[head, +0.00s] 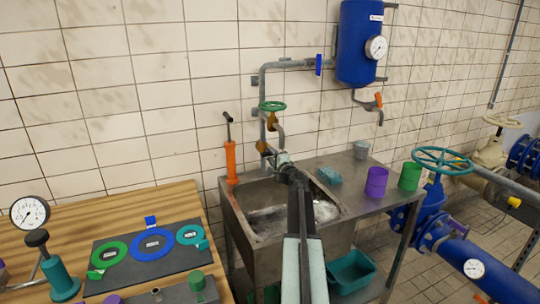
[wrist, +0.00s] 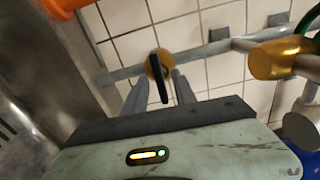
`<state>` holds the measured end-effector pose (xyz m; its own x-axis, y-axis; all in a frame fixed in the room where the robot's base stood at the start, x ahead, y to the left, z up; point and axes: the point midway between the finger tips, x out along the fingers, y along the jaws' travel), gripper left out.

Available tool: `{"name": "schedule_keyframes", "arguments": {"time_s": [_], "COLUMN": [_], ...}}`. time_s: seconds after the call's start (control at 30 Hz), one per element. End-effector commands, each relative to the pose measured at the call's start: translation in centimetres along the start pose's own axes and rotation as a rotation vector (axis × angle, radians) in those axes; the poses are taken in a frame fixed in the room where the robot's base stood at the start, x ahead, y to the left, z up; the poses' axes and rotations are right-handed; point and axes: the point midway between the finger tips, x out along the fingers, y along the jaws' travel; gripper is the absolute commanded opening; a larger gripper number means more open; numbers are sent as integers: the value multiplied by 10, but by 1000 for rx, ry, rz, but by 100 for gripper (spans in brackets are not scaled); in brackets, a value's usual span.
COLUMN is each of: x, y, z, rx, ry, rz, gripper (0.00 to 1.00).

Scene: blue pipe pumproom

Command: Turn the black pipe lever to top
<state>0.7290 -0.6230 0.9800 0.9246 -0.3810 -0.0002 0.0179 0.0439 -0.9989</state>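The black pipe lever (wrist: 158,78) shows in the wrist view on a round brass valve body (wrist: 153,64) set in a grey pipe. It appears as a narrow black bar, slightly tilted, pointing towards me. My gripper (wrist: 161,82) is open, with one finger on each side of the lever and gaps to it. I cannot tell how deep the fingers reach along it. In the head view my gripper (head: 282,158) is at the pipe above the sink, right beside the brass valve (head: 263,147). The lever cannot be made out there.
A metal sink (head: 262,238) is below my arm. An orange hand pump (head: 231,160) stands to the left. A green handwheel (head: 273,106) and brass tap are just above. A teal sponge-like block (head: 330,176) and purple cup (head: 376,182) stand right of the sink.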

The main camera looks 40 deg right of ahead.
Motion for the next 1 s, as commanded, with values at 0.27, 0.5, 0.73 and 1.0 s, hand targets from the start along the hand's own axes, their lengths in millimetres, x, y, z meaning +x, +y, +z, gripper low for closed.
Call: {"name": "schedule_keyframes", "arguments": {"time_s": [0.27, 0.5, 0.73, 1.0], "x": [18, 18, 18, 18], "y": [0, 0, 0, 0], "z": [2, 3, 4, 4], "rx": [0, 0, -59, -64], "ry": [-2, -3, -4, -5], "rz": [0, 0, 0, 1], "gripper": [33, 0, 0, 33]}}
